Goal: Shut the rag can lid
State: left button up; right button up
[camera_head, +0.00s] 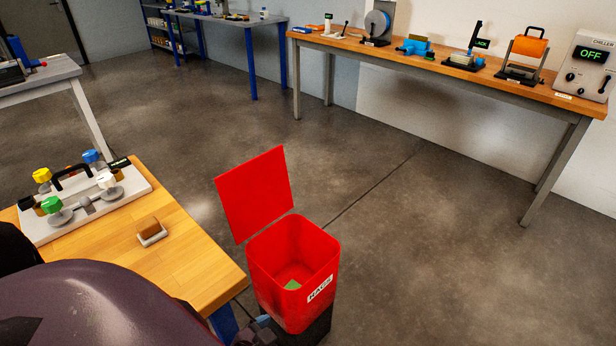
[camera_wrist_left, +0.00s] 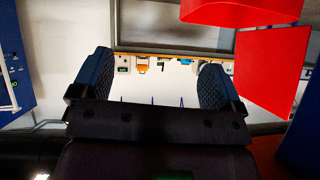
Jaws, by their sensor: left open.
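The red rag can (camera_head: 275,290) stands on the floor by the wooden table, with a RAGS label on its front. Its flat red lid (camera_head: 255,192) is open, standing up at the can's back left. My left gripper shows in part at the bottom edge of the head view (camera_head: 258,332), low beside the can's left side. In the left wrist view the left gripper (camera_wrist_left: 155,82) is open, with nothing between its fingers. Red panels (camera_wrist_left: 275,70) appear right of the fingers there; I cannot tell which is lid. My right gripper is not in view.
A wooden table (camera_head: 190,262) on the left holds a plate with coloured knobs (camera_head: 85,200) and a small brown block (camera_head: 151,230). A long workbench (camera_head: 440,68) with several devices runs along the back. The floor right of the can is clear.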

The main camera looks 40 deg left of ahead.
aim_at(254, 194)
jog(key=i+l+z, duration=0.2)
jog(key=i+z, duration=0.15)
jog(key=i, duration=0.2)
jog(key=i+z, duration=0.3)
jog(key=i, duration=0.25)
jog(key=i+j+z, duration=0.5)
jog(key=i, duration=0.3)
jog(key=i+j+z, duration=0.45)
jog(key=i+j, duration=0.3)
jog(key=j, duration=0.15)
jog(key=i+j+z, duration=0.2)
jog(key=j, duration=0.2)
jog(key=i+j+z, duration=0.2)
jog(key=j, duration=0.2)
jog(key=k+j+z, duration=0.2)
jog(key=j, duration=0.25)
jog(key=j+z, duration=0.2)
jog(key=j, duration=0.2)
jog(key=k+j+z, duration=0.45)
jog(key=k+j, duration=0.15)
jog(key=k+z, duration=0.45)
jog(key=k, duration=0.4)
jog(key=l, duration=0.1)
